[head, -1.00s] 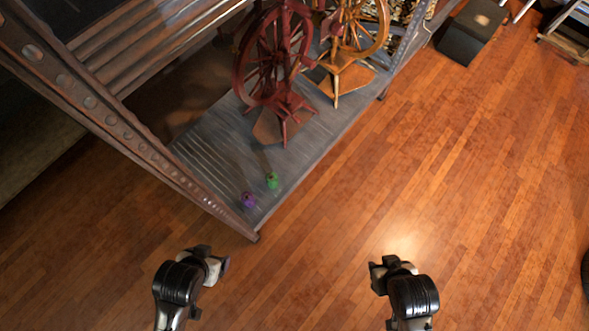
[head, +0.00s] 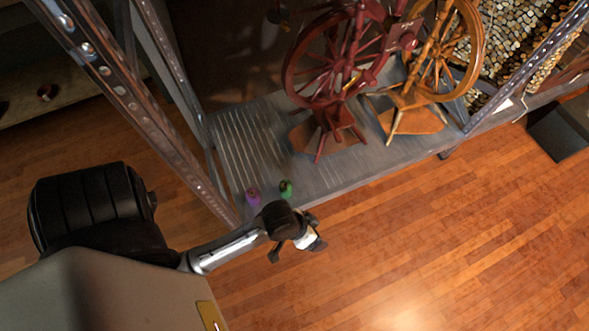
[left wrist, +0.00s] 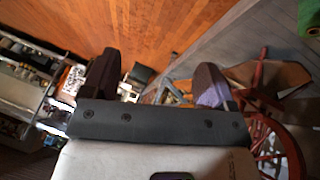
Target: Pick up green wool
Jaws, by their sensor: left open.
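The green wool (head: 286,189) is a small green roll near the front edge of the grey shelf in the head view. It also shows, cut off, in the top right corner of the left wrist view (left wrist: 310,18). My left gripper (head: 298,246) is just in front of the shelf edge, below and slightly right of the wool in the picture, and apart from it. In the left wrist view its two fingers (left wrist: 157,78) are spread with nothing held between them. My right gripper is out of view.
A purple wool roll (head: 252,197) stands just left of the green one. A dark red spinning wheel (head: 327,70) and a lighter wooden one (head: 437,60) stand behind on the shelf (head: 330,178). A metal shelf post (head: 150,112) rises at the left. The wooden floor (head: 460,230) at right is clear.

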